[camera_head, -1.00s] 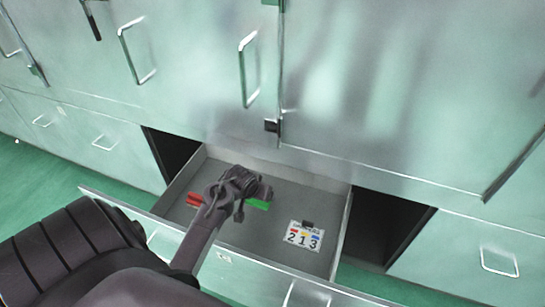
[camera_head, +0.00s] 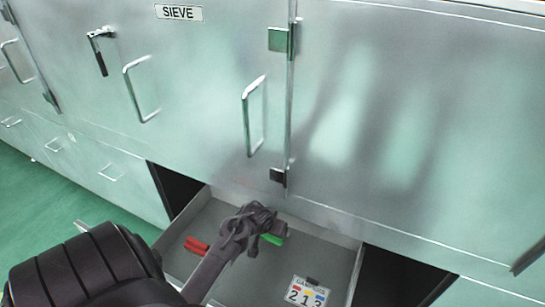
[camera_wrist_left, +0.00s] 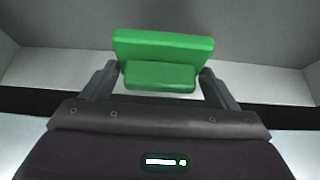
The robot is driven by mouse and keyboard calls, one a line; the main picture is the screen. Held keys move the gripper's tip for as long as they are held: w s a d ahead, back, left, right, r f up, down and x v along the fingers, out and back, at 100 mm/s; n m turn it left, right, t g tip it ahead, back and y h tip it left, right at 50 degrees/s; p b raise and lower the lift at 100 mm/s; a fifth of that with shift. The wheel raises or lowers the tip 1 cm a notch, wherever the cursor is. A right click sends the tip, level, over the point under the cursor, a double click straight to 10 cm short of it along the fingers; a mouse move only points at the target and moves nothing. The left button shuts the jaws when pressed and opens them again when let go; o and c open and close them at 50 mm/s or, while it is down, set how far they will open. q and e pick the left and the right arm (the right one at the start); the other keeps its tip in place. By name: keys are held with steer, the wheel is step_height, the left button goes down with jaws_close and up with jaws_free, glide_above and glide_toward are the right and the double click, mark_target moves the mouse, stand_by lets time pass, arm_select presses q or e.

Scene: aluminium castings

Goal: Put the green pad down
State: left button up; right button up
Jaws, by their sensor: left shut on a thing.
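The green pad (camera_wrist_left: 163,48) fills the middle of the left wrist view, between the two fingers of my left gripper (camera_wrist_left: 160,80). The fingers are shut on its narrower near part. In the head view my left gripper (camera_head: 262,228) is over the open drawer (camera_head: 345,272), and a part of the green pad (camera_head: 272,239) shows beside it. The rest of the pad is hidden behind the gripper. I cannot tell whether the pad touches the drawer floor. My right gripper is not in view.
A red block (camera_head: 196,245) lies in the drawer to the left of my gripper. A card with the numbers 2 1 3 (camera_head: 306,292) lies to the right. Bare drawer floor lies between. A cabinet with a SIEVE label (camera_head: 179,13) and handles rises behind.

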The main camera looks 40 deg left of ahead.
mark_target(272, 245)
arm_select(q)
step_height(272, 245, down, 2)
steer(key=shift+f, duration=0.1)
step_height(272, 245, down, 4)
steer(key=shift+f, duration=0.2)
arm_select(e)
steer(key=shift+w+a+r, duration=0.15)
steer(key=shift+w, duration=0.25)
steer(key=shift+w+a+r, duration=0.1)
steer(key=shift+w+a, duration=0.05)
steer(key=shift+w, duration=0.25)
arm_select(q)
steer(key=shift+f, duration=0.3)
steer(key=o, duration=1)
steer(key=shift+c, duration=0.2)
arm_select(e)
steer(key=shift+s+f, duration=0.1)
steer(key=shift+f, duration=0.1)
